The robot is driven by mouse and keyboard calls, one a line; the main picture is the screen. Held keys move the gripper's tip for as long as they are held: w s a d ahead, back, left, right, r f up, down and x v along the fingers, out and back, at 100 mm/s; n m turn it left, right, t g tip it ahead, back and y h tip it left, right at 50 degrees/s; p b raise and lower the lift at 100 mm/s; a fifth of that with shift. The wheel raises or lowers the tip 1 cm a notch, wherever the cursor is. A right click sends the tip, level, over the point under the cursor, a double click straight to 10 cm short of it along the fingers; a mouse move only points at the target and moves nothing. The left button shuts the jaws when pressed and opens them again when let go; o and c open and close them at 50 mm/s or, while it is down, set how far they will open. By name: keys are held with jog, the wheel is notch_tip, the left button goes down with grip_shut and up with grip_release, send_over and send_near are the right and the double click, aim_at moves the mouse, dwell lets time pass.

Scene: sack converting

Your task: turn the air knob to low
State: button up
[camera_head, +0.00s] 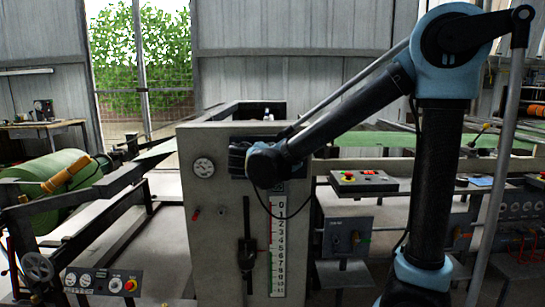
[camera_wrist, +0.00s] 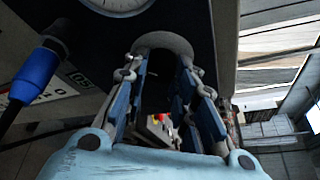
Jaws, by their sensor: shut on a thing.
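The air knob (camera_wrist: 163,42) shows in the wrist view as a grey rounded piece at the dark panel (camera_wrist: 190,18). My gripper (camera_wrist: 165,62) has a finger on each side of it and is shut on it. The knob's pointer and any low mark cannot be made out. In the head view my wrist (camera_head: 266,165) is in front of the black panel (camera_head: 238,158) on the grey cabinet and hides the knob and fingers. A white dial (camera_wrist: 118,4) is cut off at the top of the wrist view.
A blue cylinder with black ends (camera_wrist: 35,75) is close at left in the wrist view. The grey cabinet (camera_head: 212,255) carries a round gauge (camera_head: 203,167), a black lever (camera_head: 247,255) and a numbered scale (camera_head: 278,245). A control box (camera_head: 363,181) is to its right.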

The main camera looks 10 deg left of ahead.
jog(key=o, duration=1.1)
jog(key=shift+a, duration=0.1)
jog(key=shift+c, duration=0.2)
jog(key=shift+s, duration=0.1)
jog(key=s+a+r, duration=0.1)
jog(key=s+r, duration=0.1)
jog(key=s, duration=0.9)
jog(key=shift+s+a, duration=0.15)
jog(key=shift+s, duration=0.05)
